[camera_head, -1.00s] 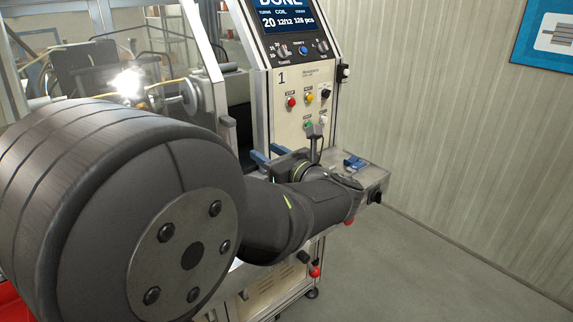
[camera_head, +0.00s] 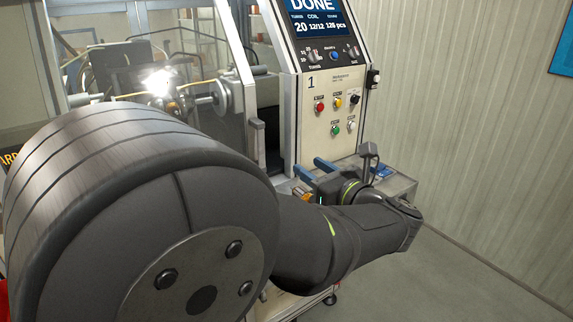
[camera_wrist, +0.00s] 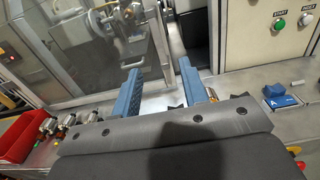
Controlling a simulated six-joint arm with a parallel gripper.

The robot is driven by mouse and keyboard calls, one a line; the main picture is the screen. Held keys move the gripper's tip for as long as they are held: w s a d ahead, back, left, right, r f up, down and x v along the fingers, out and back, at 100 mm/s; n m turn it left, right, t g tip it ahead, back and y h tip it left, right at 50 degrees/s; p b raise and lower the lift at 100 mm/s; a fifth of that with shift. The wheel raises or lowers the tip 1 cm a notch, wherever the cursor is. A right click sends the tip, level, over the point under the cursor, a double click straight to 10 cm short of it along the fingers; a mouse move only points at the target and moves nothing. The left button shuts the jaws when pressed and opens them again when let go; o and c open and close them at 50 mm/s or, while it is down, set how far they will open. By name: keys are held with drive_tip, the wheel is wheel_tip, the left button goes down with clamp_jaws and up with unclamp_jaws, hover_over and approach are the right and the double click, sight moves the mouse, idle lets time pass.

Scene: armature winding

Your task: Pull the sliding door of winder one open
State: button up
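Winder one (camera_head: 318,100) carries a "1" on its cream console, with a screen reading DONE. Its sliding door (camera_head: 240,62) is a clear panel in a metal frame, left of the console; the panel also shows in the wrist view (camera_wrist: 100,50). A dark upright handle (camera_head: 257,140) appears at the door's right edge. A dark gap shows between the door edge and the console. My gripper (camera_head: 299,167) is open, its blue fingers pointing at the machine, below and right of the handle. In the wrist view the gripper (camera_wrist: 158,72) has nothing between its fingers.
A metal ledge (camera_wrist: 240,82) runs under the console and holds a blue block (camera_wrist: 278,92). A red bin (camera_wrist: 20,130) and several small metal parts (camera_wrist: 60,125) sit at the left. Start and stop buttons (camera_head: 335,130) are on the console. A wall stands at the right.

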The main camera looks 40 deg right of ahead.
drive_tip(key=shift+w, duration=0.1)
approach(262, 136)
drive_tip(key=w, duration=1)
drive_tip(key=shift+w, duration=0.3)
clamp_jaws()
